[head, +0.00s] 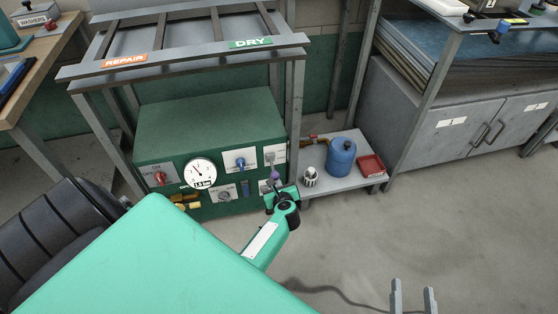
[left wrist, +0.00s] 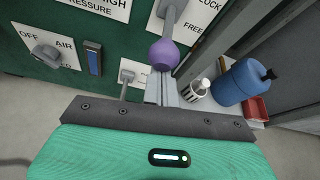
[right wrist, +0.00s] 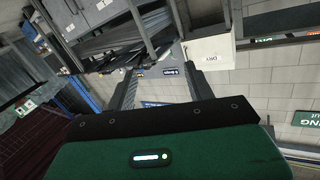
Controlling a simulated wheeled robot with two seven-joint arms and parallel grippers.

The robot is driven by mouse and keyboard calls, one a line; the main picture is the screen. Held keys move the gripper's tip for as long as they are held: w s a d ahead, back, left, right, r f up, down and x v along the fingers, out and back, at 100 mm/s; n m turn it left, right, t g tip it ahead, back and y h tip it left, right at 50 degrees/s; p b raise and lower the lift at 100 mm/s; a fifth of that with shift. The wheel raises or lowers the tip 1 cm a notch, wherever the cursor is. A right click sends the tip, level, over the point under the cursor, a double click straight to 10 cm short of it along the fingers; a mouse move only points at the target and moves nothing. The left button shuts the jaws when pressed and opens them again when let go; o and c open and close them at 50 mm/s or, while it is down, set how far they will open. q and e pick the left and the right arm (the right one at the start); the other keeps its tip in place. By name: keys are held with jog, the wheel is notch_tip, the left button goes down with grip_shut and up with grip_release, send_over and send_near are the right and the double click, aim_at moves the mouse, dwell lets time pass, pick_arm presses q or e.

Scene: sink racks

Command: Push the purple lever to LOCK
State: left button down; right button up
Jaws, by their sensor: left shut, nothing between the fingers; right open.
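The purple lever has a round purple knob (left wrist: 163,54) on a grey stem. It sits on a white plate (left wrist: 202,12) marked LOCK above and FREE below, and the knob hangs lower in the picture than the FREE mark. In the head view the purple knob (head: 275,175) is small, at the panel's right side. My left gripper (head: 277,190) is shut and empty, its fingertips (left wrist: 163,80) just below the knob; I cannot tell if they touch it. My right gripper (head: 413,295) is open and empty, away from the panel; its fingers (right wrist: 162,88) face other racks.
The green machine (head: 210,120) carries a gauge (head: 201,173), a blue valve (head: 240,163) and an AIR switch (left wrist: 46,52). A grey rack post (head: 294,110) stands close right of the lever. A low shelf holds a blue jug (head: 341,157) and a red tray (head: 372,166). The floor at right is clear.

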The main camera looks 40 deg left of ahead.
aim_at(277, 175)
jog(key=s+d+f+g+h+p, duration=0.3)
jog(key=s+d+g+h+p, duration=0.4)
jog(key=d+g, duration=0.5)
pick_arm(q)
notch_tip(277, 175, up, 2)
jog(key=shift+d+r+g+h+p, duration=0.1)
jog(key=shift+r+g+h+p, duration=0.15)
jog(key=shift+g+h+p, duration=0.4)
jog(key=r+g+h+p, duration=0.1)
jog(key=p, duration=0.2)
jog(key=shift+s+p, duration=0.1)
jog(key=shift+p, duration=0.25)
jog(key=r+h+p, duration=0.1)
jog(key=p, duration=0.2)
jog(key=shift+g+p, duration=0.35)
jog(key=shift+p, duration=0.05)
pick_arm(e)
notch_tip(277, 175, down, 18)
jog(key=s+d+g, duration=0.1)
jog(key=s+g, duration=0.1)
pick_arm(q)
jog(key=r+p, duration=0.1)
jog(key=p, duration=0.3)
jog(key=shift+r+g+h, duration=0.25)
jog(key=shift+g, duration=0.05)
pick_arm(e)
jog(key=s+d+f, duration=0.3)
jog(key=s+f, duration=0.5)
jog(key=f, duration=0.4)
